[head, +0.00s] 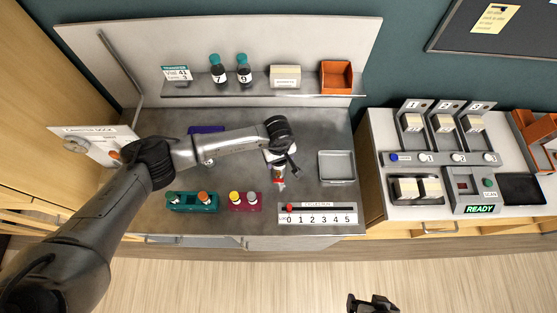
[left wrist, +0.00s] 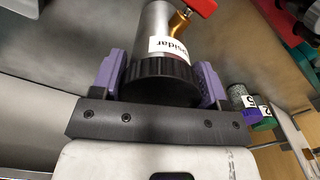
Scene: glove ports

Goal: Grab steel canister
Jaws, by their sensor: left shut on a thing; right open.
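The steel canister (left wrist: 157,20) has a black ribbed collar (left wrist: 160,80), a white label ending in "psidar", a brass fitting and a red lever (left wrist: 200,7). In the left wrist view, the purple pads of my left gripper (left wrist: 160,76) press on both sides of the black collar. In the head view the canister (head: 279,178) shows only partly below my left gripper (head: 279,156), over the middle of the steel bench; whether it touches the bench I cannot tell. My right gripper (head: 372,303) is open and empty at the bottom edge, over the floor.
A teal rack (head: 192,202), a magenta rack (head: 244,201) and a numbered slider panel (head: 317,215) line the bench front. A grey tray (head: 337,167) stands right. A shelf (head: 262,88) holds bottles 7 and 9. A white dock panel (head: 97,144) is at left.

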